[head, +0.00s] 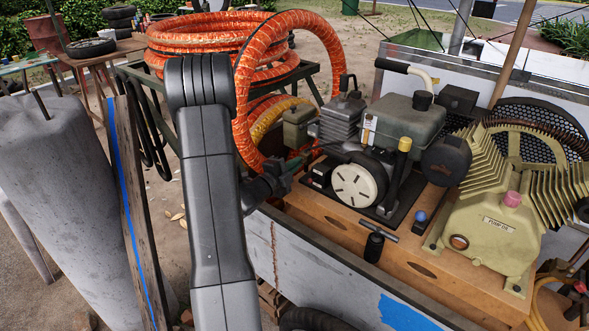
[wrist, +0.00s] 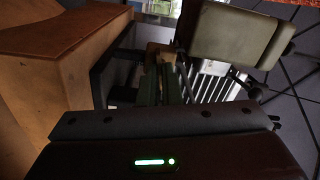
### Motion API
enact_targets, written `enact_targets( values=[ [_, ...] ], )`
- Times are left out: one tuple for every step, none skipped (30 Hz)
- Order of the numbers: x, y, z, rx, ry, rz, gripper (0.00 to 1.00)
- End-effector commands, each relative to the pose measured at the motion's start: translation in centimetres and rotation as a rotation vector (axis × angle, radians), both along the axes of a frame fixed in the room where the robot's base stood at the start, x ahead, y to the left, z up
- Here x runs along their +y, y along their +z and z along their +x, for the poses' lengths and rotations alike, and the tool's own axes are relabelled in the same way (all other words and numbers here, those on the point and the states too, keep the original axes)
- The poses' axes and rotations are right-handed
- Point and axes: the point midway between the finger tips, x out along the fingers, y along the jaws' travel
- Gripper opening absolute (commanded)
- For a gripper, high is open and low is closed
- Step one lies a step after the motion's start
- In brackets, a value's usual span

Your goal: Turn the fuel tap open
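My gripper (head: 282,180) is at the left end of the small engine (head: 362,180), low beside its finned side. My arm stands in front of part of this area in the head view. In the wrist view the dark gripper body with a green light fills the bottom, and narrow greenish finger shapes (wrist: 160,85) reach forward into shadow. Their gap is too dark to read. I cannot make out the fuel tap for certain; a small tan part shows beyond the fingers in the wrist view. The grey fuel tank (head: 403,118) sits on top of the engine.
An olive box (head: 297,128) on the engine hangs close over the gripper; a pale box (wrist: 238,35) shows at upper right in the wrist view. The wooden deck (head: 400,250) lies below the engine. An orange hose (head: 245,90) loops behind my arm. The compressor (head: 495,225) stands at right.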

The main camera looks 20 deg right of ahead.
Motion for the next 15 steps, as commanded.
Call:
enact_targets(
  values=[
    [-0.01, -0.31, -0.03, 0.036, 0.0, -0.021, 0.0],
    [-0.01, -0.31, -0.03, 0.061, 0.0, -0.035, 0.0],
    [-0.01, -0.31, -0.03, 0.094, 0.0, -0.054, 0.0],
    [-0.01, -0.31, -0.03, 0.119, 0.0, -0.069, 0.0],
    [-0.01, -0.29, -0.03, 0.144, 0.0, -0.083, 0.0],
    [-0.01, -0.26, -0.04, 0.177, 0.0, -0.103, 0.0],
    [-0.01, -0.23, -0.03, 0.201, 0.0, -0.117, 0.0],
    [-0.01, -0.21, -0.03, 0.226, 0.0, -0.133, 0.0],
    [-0.01, -0.18, -0.04, 0.259, 0.0, -0.152, 0.0],
    [-0.01, -0.17, -0.03, 0.284, 0.0, -0.166, 0.0],
    [-0.01, -0.16, -0.03, 0.308, 0.0, -0.18, 0.0],
    [0.0, -0.14, -0.03, 0.341, 0.0, -0.199, 0.0],
    [0.0, -0.14, -0.03, 0.366, 0.0, -0.214, 0.0],
    [-0.01, -0.13, -0.03, 0.39, 0.0, -0.228, 0.0],
    [-0.01, -0.12, -0.03, 0.423, 0.0, -0.248, 0.0]
  ],
)
